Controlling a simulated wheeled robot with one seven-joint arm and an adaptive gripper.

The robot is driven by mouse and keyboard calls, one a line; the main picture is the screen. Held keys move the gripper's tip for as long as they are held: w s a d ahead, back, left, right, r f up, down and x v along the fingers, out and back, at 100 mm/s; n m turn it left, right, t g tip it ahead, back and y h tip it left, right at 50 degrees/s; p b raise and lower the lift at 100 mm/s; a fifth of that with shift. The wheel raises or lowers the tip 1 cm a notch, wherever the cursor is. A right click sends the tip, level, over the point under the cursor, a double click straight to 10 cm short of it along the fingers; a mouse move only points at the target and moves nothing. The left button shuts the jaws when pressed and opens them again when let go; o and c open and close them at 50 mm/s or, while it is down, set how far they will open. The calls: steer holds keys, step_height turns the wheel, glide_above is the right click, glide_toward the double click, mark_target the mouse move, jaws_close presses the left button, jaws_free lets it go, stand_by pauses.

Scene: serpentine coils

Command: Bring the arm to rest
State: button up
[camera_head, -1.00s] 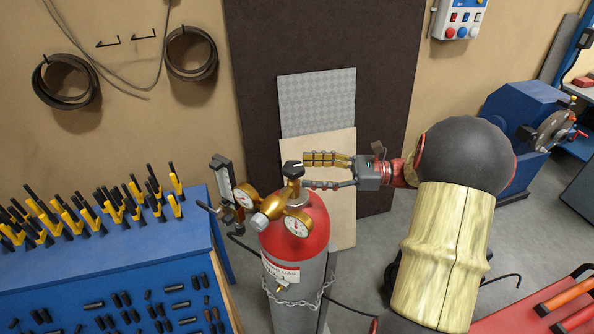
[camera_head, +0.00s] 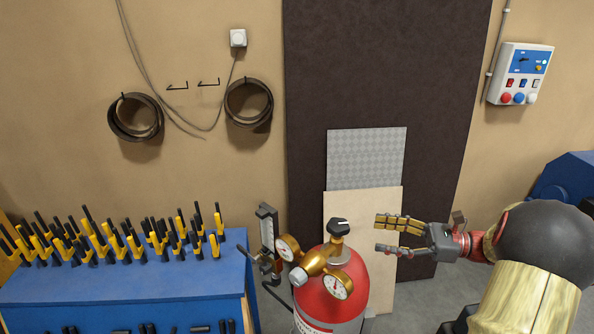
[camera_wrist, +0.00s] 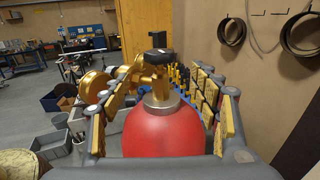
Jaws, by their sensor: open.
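My gripper (camera_head: 388,235) is open, with its two gold-padded fingers apart and nothing between them in the head view. It points left toward the top of a red gas cylinder (camera_head: 325,301) and sits a little to the right of its valve (camera_head: 338,229). In the wrist view my open fingers (camera_wrist: 160,112) frame the red cylinder top (camera_wrist: 160,138) and its brass valve with a black knob. The fingers look clear of the valve in the head view. My arm, with a dark round joint and a gold-coloured sleeve, extends from the lower right.
A blue bench (camera_head: 130,282) with several yellow-and-black clamps stands at left. Boards (camera_head: 365,160) lean on the wall behind. A control box (camera_head: 521,73) hangs at upper right.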

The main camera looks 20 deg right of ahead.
steer(key=s+a+f+n+g+h+b, duration=0.3)
steer(key=s+f+n+h+b, duration=0.15)
steer(key=f, duration=0.35)
steer(key=s+a+f+n+g+h+b, duration=0.3)
steer(key=a+f+n, duration=0.15)
steer(key=f, duration=0.25)
steer(key=s+a+f+n+g+h+b, duration=0.3)
steer(key=s+f+n+h+b, duration=0.15)
steer(key=f, duration=0.35)
steer(key=s+a+f+n+t+h+b, duration=0.1)
steer(key=a+f+n+t+b, duration=0.1)
steer(key=a+n+b, duration=0.3)
steer(key=s+a+f+n+t+h+b, duration=0.1)
steer(key=a+f+n+t+b, duration=0.1)
steer(key=a+f+n+b, duration=0.3)
steer(key=a+n+b, duration=0.1)
steer(key=a+b, duration=0.3)
steer(key=b, duration=0.4)
steer(key=shift+s+h+b, duration=0.15)
steer(key=shift+h+b, duration=0.15)
steer(key=shift+h, duration=0.1)
steer(key=shift+f+n, duration=0.1)
steer(key=shift+n, duration=0.15)
steer(key=shift+c, duration=0.2)
